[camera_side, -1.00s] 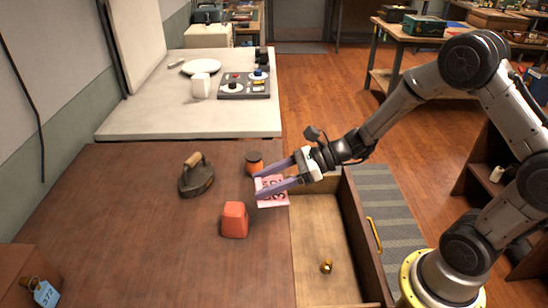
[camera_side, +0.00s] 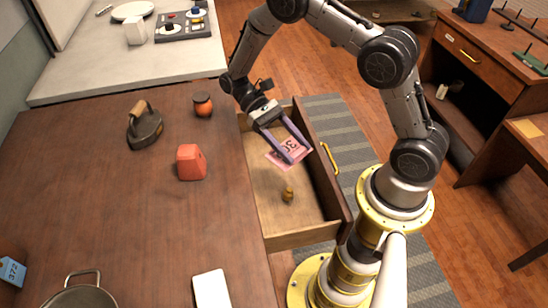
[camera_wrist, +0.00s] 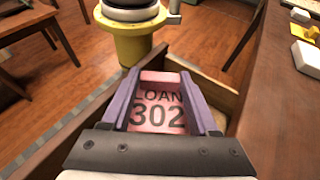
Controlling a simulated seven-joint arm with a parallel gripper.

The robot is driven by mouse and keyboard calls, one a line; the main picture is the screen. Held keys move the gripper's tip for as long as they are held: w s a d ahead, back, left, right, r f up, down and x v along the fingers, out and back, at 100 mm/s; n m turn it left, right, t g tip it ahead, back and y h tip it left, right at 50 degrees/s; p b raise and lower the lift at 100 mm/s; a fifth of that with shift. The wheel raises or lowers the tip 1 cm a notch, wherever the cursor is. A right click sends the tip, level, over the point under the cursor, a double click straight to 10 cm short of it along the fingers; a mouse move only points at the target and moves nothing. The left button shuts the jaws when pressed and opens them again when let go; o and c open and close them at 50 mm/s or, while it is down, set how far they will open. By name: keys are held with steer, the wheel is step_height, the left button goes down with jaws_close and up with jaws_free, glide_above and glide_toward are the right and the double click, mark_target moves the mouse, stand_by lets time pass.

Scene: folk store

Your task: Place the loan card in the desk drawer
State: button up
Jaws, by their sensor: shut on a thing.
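The loan card is a pink card (camera_side: 289,151) marked 302, held between the two purple fingers of my gripper (camera_side: 297,153). In the wrist view the card (camera_wrist: 158,103) reads "LOAN 302" and lies flat between the fingertips (camera_wrist: 162,95). My gripper is shut on it. The desk drawer (camera_side: 285,237) is pulled open at the desk's right side. In the side view the card and fingers are over the drawer's inside, toward its far end. I cannot tell how high the card is above the drawer floor.
A small brass object (camera_side: 288,194) stands in the drawer. The drawer's near floor is mostly bare.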

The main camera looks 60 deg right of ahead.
steer(key=w+d+n+t+h, duration=0.2)
steer(key=d+n+h, duration=0.5)
steer(key=n+h, duration=0.25)
steer(key=n+t+h, duration=0.3)
steer(key=n+t, duration=1.7)
steer(key=t, duration=0.1)
glide_above(261, 157)
step_height(261, 157, down, 8)
steer(key=f, duration=0.1)
steer(key=shift+f, duration=2.95)
steer(key=shift+f, duration=0.55)
steer(key=o, duration=1.5)
